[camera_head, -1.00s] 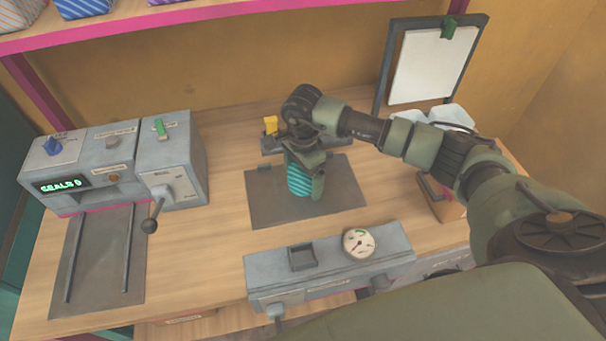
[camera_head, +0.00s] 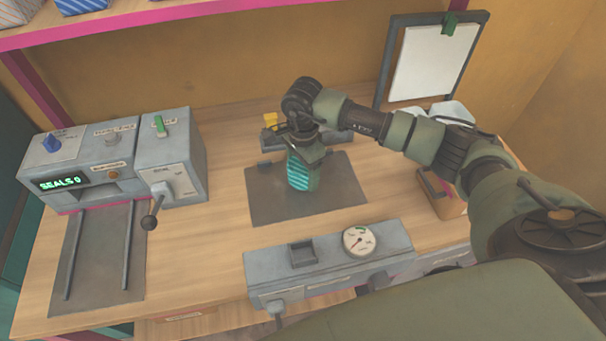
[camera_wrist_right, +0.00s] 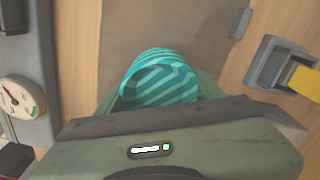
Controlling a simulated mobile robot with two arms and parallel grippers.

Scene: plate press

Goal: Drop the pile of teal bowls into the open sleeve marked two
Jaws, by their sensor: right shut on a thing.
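The teal striped pile of bowls (camera_head: 298,176) is in my right gripper (camera_head: 302,172), over the dark mat (camera_head: 345,190) in the middle of the bench. The pile (camera_wrist_right: 160,80) also shows in the right wrist view, with a round striped rim facing the camera. My right gripper (camera_wrist_right: 160,100) is shut on it. I cannot tell whether the pile touches the mat. I cannot make out an open sleeve or a mark reading two. My left gripper is not in view.
A grey machine (camera_head: 110,160) with a "SEALS 0" display and a lever stands at the left, with a railed plate before it. A grey unit with a dial (camera_head: 358,240) lies at the front. A yellow-tabbed block (camera_head: 270,121) and clipboard (camera_head: 435,60) stand behind. Wood between is free.

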